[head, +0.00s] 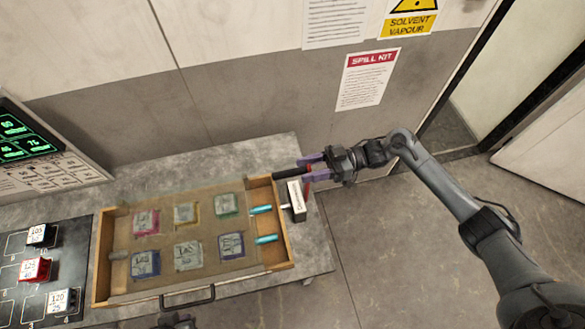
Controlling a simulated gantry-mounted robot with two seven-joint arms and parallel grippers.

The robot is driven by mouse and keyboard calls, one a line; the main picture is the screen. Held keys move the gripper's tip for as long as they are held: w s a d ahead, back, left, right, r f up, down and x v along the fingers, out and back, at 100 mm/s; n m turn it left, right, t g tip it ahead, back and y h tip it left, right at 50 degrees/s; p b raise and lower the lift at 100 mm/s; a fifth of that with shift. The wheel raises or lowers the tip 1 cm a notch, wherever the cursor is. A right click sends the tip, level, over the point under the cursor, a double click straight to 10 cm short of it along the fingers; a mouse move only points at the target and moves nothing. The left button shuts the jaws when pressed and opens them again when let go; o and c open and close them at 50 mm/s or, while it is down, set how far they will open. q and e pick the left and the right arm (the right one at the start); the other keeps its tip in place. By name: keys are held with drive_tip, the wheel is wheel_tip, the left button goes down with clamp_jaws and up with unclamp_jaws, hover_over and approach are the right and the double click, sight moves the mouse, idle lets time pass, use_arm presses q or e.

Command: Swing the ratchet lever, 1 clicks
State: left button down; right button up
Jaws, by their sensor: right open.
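The ratchet lever appears to be the dark bar (287,175) at the right end of the bench, with a red part (308,180) beside it. It sits by a small dark box with a white label (295,195). My right gripper (309,167) comes in from the right, with its purple fingers open around the right end of the bar. I cannot tell whether the fingers touch it. A dark part cut off at the bottom edge (176,321) may be my left gripper; its jaws do not show clearly.
A wooden tray (103,260) with several coloured labelled squares and two cyan-handled items stands on the grey bench (315,262). A dark panel with labelled blocks (75,240) and a green-lit display (22,135) are at left. Floor to the right is clear.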

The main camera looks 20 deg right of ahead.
sight(292, 171)
drive_tip(key=shift+w+a+p, duration=0.25)
drive_tip(key=shift+a, duration=0.9)
drive_tip(key=shift+w+a+p, duration=0.25)
drive_tip(key=shift+a, duration=0.9)
clamp_jaws()
